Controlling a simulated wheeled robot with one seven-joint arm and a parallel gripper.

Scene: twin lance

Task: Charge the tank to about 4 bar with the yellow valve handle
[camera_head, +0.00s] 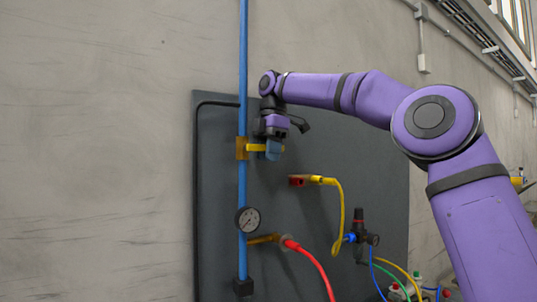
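The yellow valve handle (256,147) lies level, pointing right from a brass valve body (241,148) on the vertical blue pipe (243,70). My gripper (273,150) points down at the handle's outer part. Its blue-grey finger covers part of the handle, and a bit of yellow shows to its right. I cannot tell whether the fingers are closed on the handle or only beside it. I cannot identify a tank.
A dark panel (340,150) backs the fittings. Below right are a red fitting (297,181) with a yellow hose (341,210), a red hose (315,265) and a black-and-blue regulator (359,231). Several hoses and bottles crowd the lower right. The left wall is bare.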

